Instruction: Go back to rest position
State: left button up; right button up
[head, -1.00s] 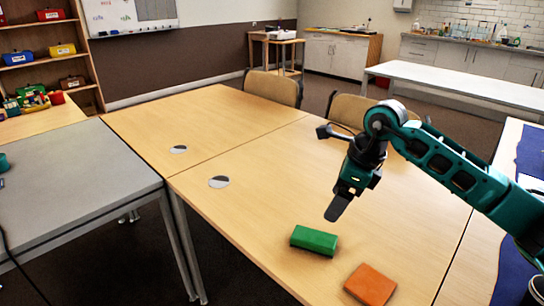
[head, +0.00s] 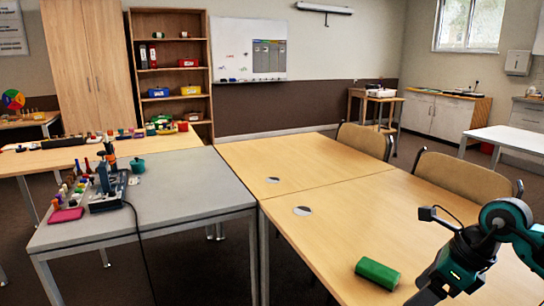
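My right arm (head: 505,222) comes in from the right edge of the head view. Its gripper (head: 424,298) points down at the bottom edge, just right of the green block, and its tips are cut off by the frame. I cannot tell whether it is open or shut, or whether it holds anything. My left gripper is not in view.
The green block (head: 377,273) lies on the wooden table (head: 350,235). A grey table (head: 190,188) at left bears a dark blue device (head: 108,190) and small coloured items. Chairs (head: 463,177) stand behind. The wooden table's middle is clear.

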jog(key=s+a+r+m+t+y+p, duration=0.1)
jog(key=a+r+m+t+y+p, duration=0.15)
jog(key=a+m+y, duration=0.5)
jog(key=s+a+r+m+t+y+p, duration=0.1)
jog(key=a+r+m+t+y, duration=0.3)
jog(key=a, duration=0.7)
jog(key=d+f+m+t+h+p, duration=0.1)
jog(key=d+f+m+t+h, duration=0.25)
jog(key=m, duration=0.55)
jog(key=d+f+m+t+h+p, duration=0.15)
jog(key=f+m+t+h, duration=0.3)
jog(key=m, duration=0.45)
pick_arm(q)
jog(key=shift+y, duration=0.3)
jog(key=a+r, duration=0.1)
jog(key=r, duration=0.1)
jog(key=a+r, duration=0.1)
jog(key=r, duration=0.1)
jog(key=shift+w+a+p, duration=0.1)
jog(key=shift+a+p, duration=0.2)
jog(key=shift+p, duration=0.05)
pick_arm(e)
jog(key=s+d+f+m+g+h, duration=0.2)
jog(key=s+f+m+g+h, duration=0.3)
jog(key=s+f+m, duration=0.6)
notch_tip(320, 180, down, 3)
jog(key=shift+s+r+m+g+h, duration=0.15)
jog(key=shift+m+g+h, duration=0.25)
jog(key=shift+m, duration=0.55)
jog(key=shift+d, duration=0.1)
